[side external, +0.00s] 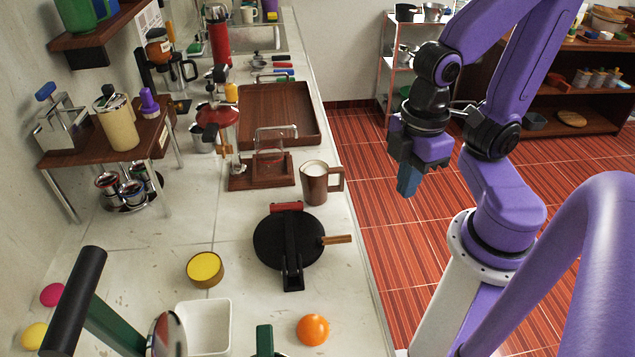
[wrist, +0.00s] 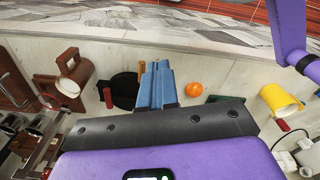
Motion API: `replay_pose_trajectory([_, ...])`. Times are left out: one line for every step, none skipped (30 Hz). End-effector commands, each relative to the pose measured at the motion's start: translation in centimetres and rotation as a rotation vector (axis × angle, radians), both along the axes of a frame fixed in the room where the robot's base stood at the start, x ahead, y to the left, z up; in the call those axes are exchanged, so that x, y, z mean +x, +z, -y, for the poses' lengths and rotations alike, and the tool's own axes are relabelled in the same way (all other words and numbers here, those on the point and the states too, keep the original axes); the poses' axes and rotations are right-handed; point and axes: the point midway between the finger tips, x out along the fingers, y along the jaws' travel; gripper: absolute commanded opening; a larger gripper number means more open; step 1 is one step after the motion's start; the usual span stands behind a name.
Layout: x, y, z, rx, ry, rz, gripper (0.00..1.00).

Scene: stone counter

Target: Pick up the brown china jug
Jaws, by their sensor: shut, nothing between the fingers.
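The brown china jug (side external: 316,186) stands upright on the counter near its right edge, with its handle toward the edge. A pale inside or filling shows at its mouth. It also shows at the left of the wrist view (wrist: 72,84). My gripper (side external: 407,182) hangs in the air beyond the counter's edge, to the right of the jug and apart from it. Its blue fingers (wrist: 156,84) are together in the wrist view, with nothing between them.
A black round press (side external: 287,240) with a wooden handle sits in front of the jug. A wooden stand (side external: 262,172) is close on its left, and a wooden tray (side external: 278,115) lies behind. An orange (side external: 312,329) lies nearer the front. The air between gripper and jug looks clear.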

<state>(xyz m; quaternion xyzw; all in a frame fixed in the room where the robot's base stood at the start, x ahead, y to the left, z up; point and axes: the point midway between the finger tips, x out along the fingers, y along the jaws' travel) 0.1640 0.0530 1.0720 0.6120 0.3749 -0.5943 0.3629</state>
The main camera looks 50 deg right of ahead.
Motion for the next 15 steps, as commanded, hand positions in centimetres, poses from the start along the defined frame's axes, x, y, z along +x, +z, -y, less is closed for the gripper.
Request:
replay_pose_trajectory([0.0, 0.0, 0.0, 0.0, 0.0, 0.0, 0.0])
replay_pose_trajectory([0.0, 0.0, 0.0, 0.0, 0.0, 0.0, 0.0])
replay_pose_trajectory([0.0, 0.0, 0.0, 0.0, 0.0, 0.0, 0.0])
replay_pose_trajectory([0.0, 0.0, 0.0, 0.0, 0.0, 0.0, 0.0])
replay_pose_trajectory([0.0, 0.0, 0.0, 0.0, 0.0, 0.0, 0.0])
replay_pose_trajectory([0.0, 0.0, 0.0, 0.0, 0.0, 0.0, 0.0])
replay_pose_trajectory([0.0, 0.0, 0.0, 0.0, 0.0, 0.0, 0.0])
replay_pose_trajectory([0.0, 0.0, 0.0, 0.0, 0.0, 0.0, 0.0])
replay_pose_trajectory([0.0, 0.0, 0.0, 0.0, 0.0, 0.0, 0.07])
replay_pose_trajectory([0.0, 0.0, 0.0, 0.0, 0.0, 0.0, 0.16])
replay_pose_trajectory([0.0, 0.0, 0.0, 0.0, 0.0, 0.0, 0.26])
replay_pose_trajectory([0.0, 0.0, 0.0, 0.0, 0.0, 0.0, 0.39])
replay_pose_trajectory([0.0, 0.0, 0.0, 0.0, 0.0, 0.0, 0.49])
replay_pose_trajectory([0.0, 0.0, 0.0, 0.0, 0.0, 0.0, 0.59])
replay_pose_trajectory([0.0, 0.0, 0.0, 0.0, 0.0, 0.0, 0.7])
